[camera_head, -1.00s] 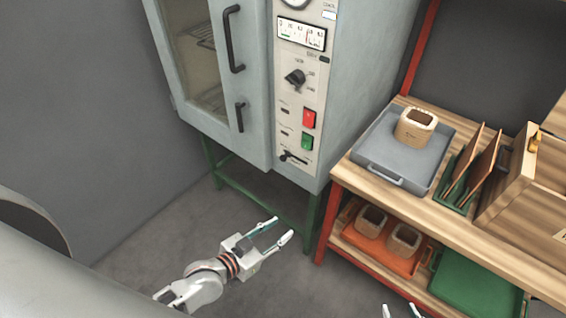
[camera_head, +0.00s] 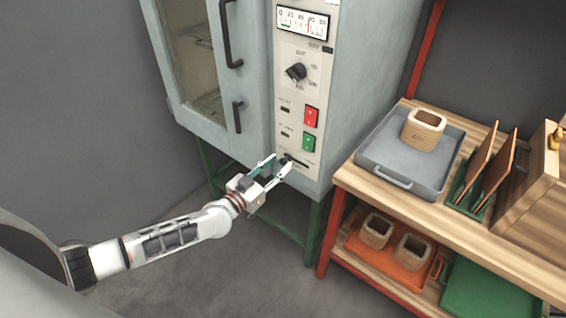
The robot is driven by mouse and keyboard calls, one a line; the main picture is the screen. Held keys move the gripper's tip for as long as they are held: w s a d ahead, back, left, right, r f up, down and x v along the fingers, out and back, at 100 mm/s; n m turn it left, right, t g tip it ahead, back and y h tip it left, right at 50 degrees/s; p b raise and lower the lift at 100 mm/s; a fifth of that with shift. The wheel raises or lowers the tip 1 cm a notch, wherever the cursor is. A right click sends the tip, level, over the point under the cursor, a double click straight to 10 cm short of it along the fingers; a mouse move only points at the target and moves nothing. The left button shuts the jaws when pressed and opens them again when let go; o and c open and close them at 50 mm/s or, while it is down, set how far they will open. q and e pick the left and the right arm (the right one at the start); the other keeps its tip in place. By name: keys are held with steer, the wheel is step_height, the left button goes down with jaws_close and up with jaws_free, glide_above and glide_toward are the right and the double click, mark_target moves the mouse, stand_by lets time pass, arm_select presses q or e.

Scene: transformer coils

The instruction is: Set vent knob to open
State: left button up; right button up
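The oven's control panel (camera_head: 298,105) carries a small black knob (camera_head: 285,160) at the left end of a dark slot near its bottom, probably the vent knob. Its label cannot be read. My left gripper (camera_head: 279,163) is open, with its two fingertips right at this small knob, one to each side. I cannot tell whether they touch it. A larger black rotary knob (camera_head: 296,71) sits higher on the panel, clear of the gripper. My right gripper is out of view.
A red switch (camera_head: 311,116) and a green switch (camera_head: 308,142) sit just above the small knob. The oven door handle (camera_head: 229,35) is to the left. A wooden bench with a grey tray (camera_head: 372,150) stands to the right.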

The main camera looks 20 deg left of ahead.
mark_target(306, 165)
arm_select(q)
steer(key=shift+x, duration=1.1)
steer(key=shift+w+d, duration=0.1)
steer(key=shift+w, duration=0.15)
jaws_close()
steer(key=d+p, duration=0.1)
steer(key=s+d+p, duration=0.1)
steer(key=d, duration=0.1)
steer(key=d+p, duration=0.1)
steer(key=d, duration=0.1)
steer(key=shift+s+d+r, duration=0.1)
steer(key=shift+s+r, duration=0.1)
steer(key=shift+s, duration=0.2)
steer(key=shift+s+d+f, duration=0.15)
steer(key=shift+s+d, duration=0.05)
steer(key=shift+d, duration=0.2)
steer(key=shift+d+f, duration=0.1)
